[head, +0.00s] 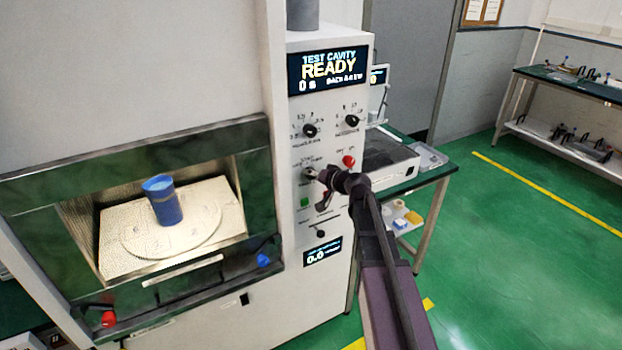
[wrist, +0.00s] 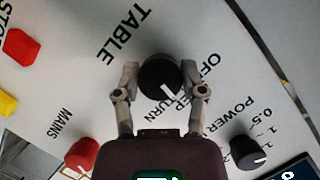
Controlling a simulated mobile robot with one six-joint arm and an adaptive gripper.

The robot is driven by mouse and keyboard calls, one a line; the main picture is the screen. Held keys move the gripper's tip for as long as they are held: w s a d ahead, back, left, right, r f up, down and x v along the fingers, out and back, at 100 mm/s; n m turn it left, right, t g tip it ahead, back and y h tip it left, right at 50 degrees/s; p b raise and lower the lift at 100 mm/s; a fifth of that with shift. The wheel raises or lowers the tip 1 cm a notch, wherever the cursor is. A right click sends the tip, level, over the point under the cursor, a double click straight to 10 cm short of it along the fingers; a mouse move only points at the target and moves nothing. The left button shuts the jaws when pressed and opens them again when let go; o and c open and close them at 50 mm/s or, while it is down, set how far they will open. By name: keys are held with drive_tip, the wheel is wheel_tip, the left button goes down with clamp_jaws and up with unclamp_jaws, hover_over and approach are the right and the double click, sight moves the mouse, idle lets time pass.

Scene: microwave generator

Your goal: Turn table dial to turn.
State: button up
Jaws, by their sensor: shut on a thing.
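The table dial (wrist: 155,72) is a round black knob under the word TABLE, with OFF, a partly hidden STEP and TURN lettered beside it. Its white mark is on the lower right side in the wrist view, towards the STEP and TURN lettering; I cannot tell exactly which word it meets. My gripper (wrist: 160,80) is shut on the dial, one finger on each side. In the head view my gripper (head: 318,178) is against the panel, largely covering the dial. A blue cup (head: 163,203) stands upright on the round turntable (head: 202,217) in the lit cavity.
A red mains knob (wrist: 82,154) and a black power knob (wrist: 246,151) sit close to my fingers. A red stop button (wrist: 20,47) is farther off. The display (head: 329,70) reads READY. Green floor is free at the right.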

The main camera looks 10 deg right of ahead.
drive_tip(key=m+y+b, duration=0.2)
drive_tip(key=m, duration=0.1)
drive_tip(key=shift+f, duration=0.2)
drive_tip(key=shift+r+m+t+y+b, duration=0.15)
drive_tip(key=shift+m+t+y+b, duration=0.55)
drive_tip(key=shift+m, duration=0.6)
drive_tip(key=o, duration=1.2)
drive_tip(key=shift+c, duration=0.2)
drive_tip(key=shift+r+g+h, duration=0.15)
drive_tip(key=shift+g+h, duration=0.15)
